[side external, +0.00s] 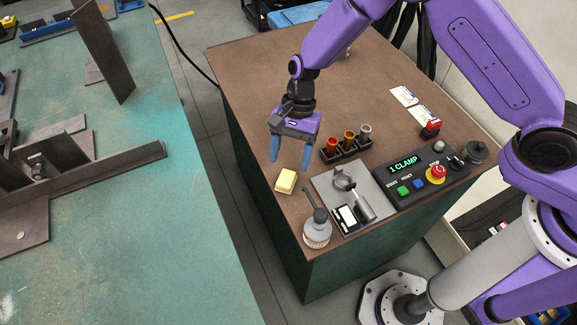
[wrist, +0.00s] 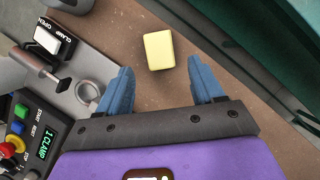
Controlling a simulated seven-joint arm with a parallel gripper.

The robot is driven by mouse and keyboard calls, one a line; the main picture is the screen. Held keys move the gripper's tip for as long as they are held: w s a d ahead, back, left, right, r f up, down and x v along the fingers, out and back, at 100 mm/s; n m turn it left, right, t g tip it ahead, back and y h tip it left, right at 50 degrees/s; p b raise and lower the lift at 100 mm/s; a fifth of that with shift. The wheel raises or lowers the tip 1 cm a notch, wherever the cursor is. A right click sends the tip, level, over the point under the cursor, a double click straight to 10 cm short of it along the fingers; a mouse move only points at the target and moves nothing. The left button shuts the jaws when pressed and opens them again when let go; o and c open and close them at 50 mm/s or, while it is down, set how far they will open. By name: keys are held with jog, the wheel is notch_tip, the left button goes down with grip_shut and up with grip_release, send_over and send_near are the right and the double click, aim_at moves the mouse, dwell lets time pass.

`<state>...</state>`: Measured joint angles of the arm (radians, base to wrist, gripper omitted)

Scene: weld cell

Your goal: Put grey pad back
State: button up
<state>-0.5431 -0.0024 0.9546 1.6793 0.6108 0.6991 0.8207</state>
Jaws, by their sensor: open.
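My gripper (side external: 291,161) is open and empty above the brown bench top, its two blue fingers pointing down. In the wrist view the gripper (wrist: 160,80) has nothing between its fingers, and a pale yellow block (wrist: 159,51) lies just past the fingertips. The block (side external: 286,181) rests on the bench below the fingers. No separate grey pad can be picked out with certainty. A black rack (side external: 345,152) holds an orange, an amber and a grey-topped piece (side external: 365,132); the grey-topped one is at the right end.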

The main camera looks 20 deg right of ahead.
jog(key=v, duration=0.7)
jog(key=shift+r, duration=0.15)
jog(key=shift+d, duration=0.1)
jog(key=s+d+r+n+t+h, duration=0.1)
jog(key=s+d+r+n+h, duration=0.1)
jog(key=s+d+r+n, duration=0.85)
jog(key=s+d+r+n+t, duration=0.1)
jog(key=s+d+r+n, duration=0.1)
jog(key=s+d+n, duration=0.3)
jog(key=s+d+r+n+t, duration=0.1)
jog(key=s+d+n, duration=0.5)
jog(key=s+d, duration=0.4)
jog(key=shift+s+d+r+h, duration=0.25)
jog(key=shift+s+r+h, duration=0.15)
jog(key=shift+s, duration=0.1)
